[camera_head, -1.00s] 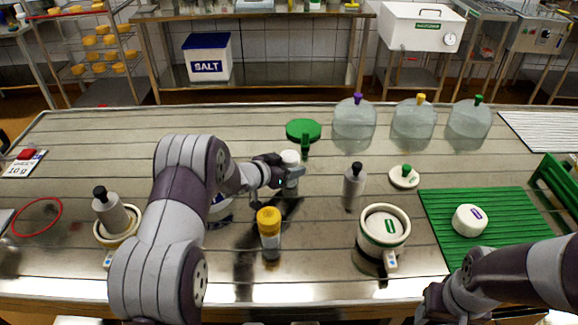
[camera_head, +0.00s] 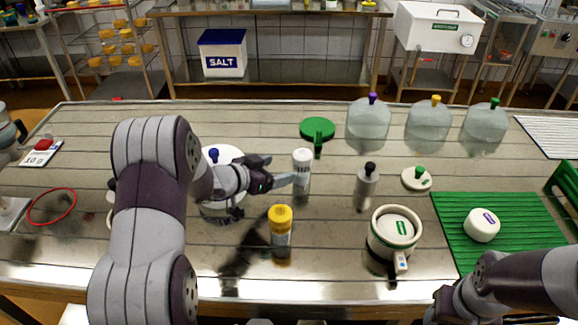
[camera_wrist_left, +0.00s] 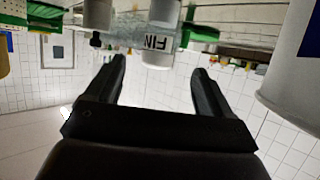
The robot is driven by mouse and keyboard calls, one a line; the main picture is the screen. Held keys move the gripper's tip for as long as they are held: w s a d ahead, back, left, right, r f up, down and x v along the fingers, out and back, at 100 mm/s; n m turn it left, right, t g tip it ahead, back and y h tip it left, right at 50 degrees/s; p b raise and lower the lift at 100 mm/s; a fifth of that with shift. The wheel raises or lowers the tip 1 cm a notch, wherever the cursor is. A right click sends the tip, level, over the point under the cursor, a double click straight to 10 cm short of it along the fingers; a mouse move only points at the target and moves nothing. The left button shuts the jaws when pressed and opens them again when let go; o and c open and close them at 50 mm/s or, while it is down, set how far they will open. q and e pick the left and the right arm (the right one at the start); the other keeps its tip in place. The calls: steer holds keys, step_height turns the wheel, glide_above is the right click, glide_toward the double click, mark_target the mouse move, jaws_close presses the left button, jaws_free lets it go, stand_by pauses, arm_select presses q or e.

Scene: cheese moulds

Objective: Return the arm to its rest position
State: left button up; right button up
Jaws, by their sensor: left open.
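My left arm reaches in from the left in the head view. Its gripper (camera_head: 280,173) is open and empty, just left of a white bottle (camera_head: 302,158) that stands upright on the steel table. In the left wrist view the two open fingers (camera_wrist_left: 158,75) frame the same bottle (camera_wrist_left: 160,42), seen upside down with its label letters partly showing. Nothing is held between them. My right arm enters at the lower right; its gripper (camera_head: 440,308) is dark and cut by the frame, so its jaws cannot be made out.
A white pot with a blue knob (camera_head: 226,153) stands right behind my left wrist. A yellow-capped bottle (camera_head: 281,232) stands in front of the gripper.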

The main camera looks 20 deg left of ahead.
arm_select(q)
steer(key=shift+s+a+r, duration=0.25)
steer(key=shift+s, duration=0.25)
